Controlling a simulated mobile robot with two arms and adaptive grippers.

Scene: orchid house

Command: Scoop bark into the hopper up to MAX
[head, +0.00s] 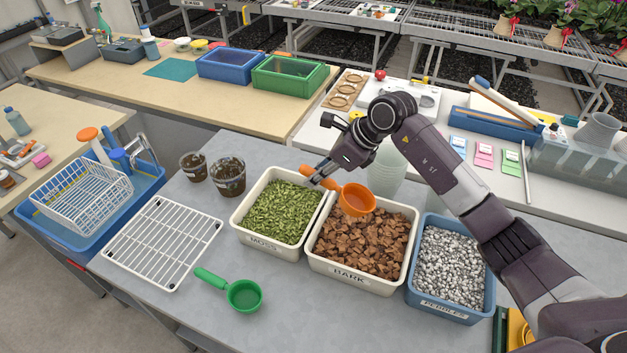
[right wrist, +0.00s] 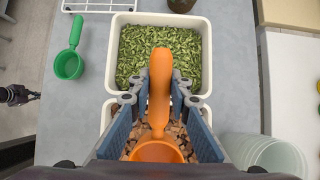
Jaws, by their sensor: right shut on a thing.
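My right gripper (head: 318,178) is shut on the handle of an orange scoop (head: 357,200). The scoop's cup is over the back of the bark bin (head: 309,262), a white bin full of brown bark chunks (head: 358,243). The cup's visible inside is bare orange. In the right wrist view the handle of the orange scoop (right wrist: 160,90) stands between the two fingers, with the cup nearest the camera. A dark gripper-like part, probably my left gripper (right wrist: 15,95), shows small at the left edge there. I cannot make out a MAX mark or surely identify the hopper.
The moss bin (head: 240,233) adjoins the bark bin on the left, the pebbles bin (head: 411,290) on the right. Clear cups (head: 386,170) stand behind the bark. A green scoop (head: 243,294) and white rack (head: 160,243) lie left. A grey funnel-like vessel (head: 598,132) is far right.

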